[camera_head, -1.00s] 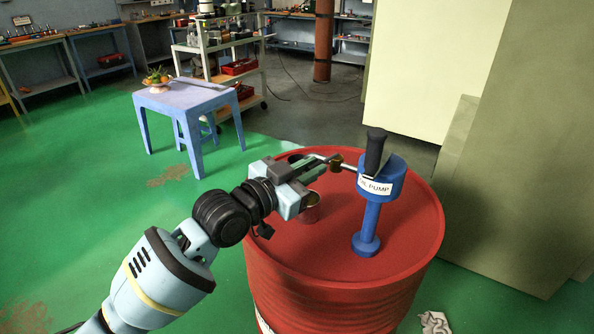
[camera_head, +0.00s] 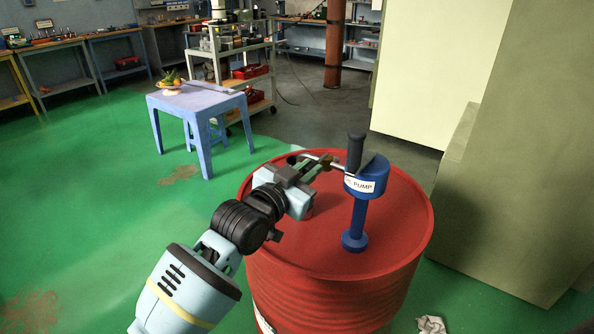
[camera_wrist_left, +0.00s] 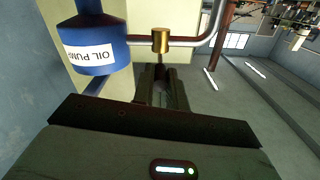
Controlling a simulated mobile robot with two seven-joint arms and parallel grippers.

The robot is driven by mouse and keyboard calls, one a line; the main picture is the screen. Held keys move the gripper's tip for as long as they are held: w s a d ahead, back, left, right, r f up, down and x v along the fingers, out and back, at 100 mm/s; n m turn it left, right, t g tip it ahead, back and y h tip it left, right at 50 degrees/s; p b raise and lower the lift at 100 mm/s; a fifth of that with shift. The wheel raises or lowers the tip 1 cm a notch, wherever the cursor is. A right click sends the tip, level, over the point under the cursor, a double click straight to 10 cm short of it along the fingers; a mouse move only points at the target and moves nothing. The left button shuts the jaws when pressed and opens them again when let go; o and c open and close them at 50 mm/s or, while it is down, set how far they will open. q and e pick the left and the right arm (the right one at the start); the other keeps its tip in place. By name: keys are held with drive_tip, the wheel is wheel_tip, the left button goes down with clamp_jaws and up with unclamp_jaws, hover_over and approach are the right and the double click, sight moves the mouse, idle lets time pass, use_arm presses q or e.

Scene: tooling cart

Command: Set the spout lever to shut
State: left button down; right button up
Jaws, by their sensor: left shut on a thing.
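The blue oil pump (camera_head: 364,182) stands upright on the red drum (camera_head: 402,240), with a black handle on top. Its thin silver spout runs left from the pump head. In the left wrist view the pump (camera_wrist_left: 92,42) is at the upper left, and the spout (camera_wrist_left: 190,41) carries a brass valve (camera_wrist_left: 160,40). A thin dark lever stem (camera_wrist_left: 159,60) comes off the valve towards my fingers. My left gripper (camera_head: 320,168) is at the spout, shut on this lever; its fingers (camera_wrist_left: 160,78) hide the lever's end. My right gripper is not in view.
A pale blue table (camera_head: 210,99) with a fruit bowl stands behind at left. A large greenish panel (camera_head: 530,150) is close to the drum's right side.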

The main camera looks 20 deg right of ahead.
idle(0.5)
use_arm(q)
drive_tip(key=c, duration=1.4)
unclamp_jaws()
drive_tip(key=v, duration=0.6)
drive_tip(key=shift+s+a, duration=0.65)
drive_tip(key=shift+a, duration=0.05)
